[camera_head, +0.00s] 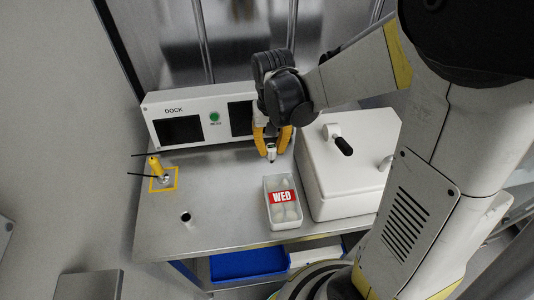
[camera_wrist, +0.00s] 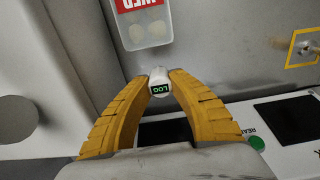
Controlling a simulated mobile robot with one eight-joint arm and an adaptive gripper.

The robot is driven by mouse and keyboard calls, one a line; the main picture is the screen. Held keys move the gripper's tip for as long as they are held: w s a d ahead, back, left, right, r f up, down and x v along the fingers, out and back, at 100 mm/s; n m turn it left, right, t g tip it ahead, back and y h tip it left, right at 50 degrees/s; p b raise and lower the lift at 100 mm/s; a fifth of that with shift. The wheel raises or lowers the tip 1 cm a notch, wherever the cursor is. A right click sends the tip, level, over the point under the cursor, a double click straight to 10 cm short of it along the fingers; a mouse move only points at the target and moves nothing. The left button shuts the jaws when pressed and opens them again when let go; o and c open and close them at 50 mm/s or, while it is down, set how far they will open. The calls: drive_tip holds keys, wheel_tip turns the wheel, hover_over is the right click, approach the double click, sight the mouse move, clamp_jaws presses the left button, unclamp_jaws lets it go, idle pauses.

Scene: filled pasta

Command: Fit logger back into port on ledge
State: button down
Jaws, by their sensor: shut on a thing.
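My gripper (camera_head: 270,152) is shut on the logger, holding it above the steel bench between the dock and the tray. The logger (camera_wrist: 159,82) is a small white piece with a green "LOG" display, between the yellow fingertips in the wrist view. A small round fitting with a dark mouth (camera_head: 186,218) stands on the bench at the front left, apart from the gripper. A yellow-framed square (camera_head: 155,187) at the left holds a metal fitting with a yellow upright piece; I cannot tell which is the port.
The white dock (camera_head: 174,106) with dark screens and a green button stands behind. A clear tray labelled WED (camera_head: 271,222) with pale pieces lies just in front of the gripper. A white box (camera_head: 340,185) with a black handle stands right. The bench's middle left is clear.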

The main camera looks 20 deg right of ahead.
sight(271, 162)
drive_tip(key=shift+f+b, duration=0.8)
drive_tip(key=shift+f, duration=1.9)
drive_tip(key=shift+f, duration=0.1)
drive_tip(key=c, duration=1.3)
unclamp_jaws()
drive_tip(key=shift+o, duration=0.2)
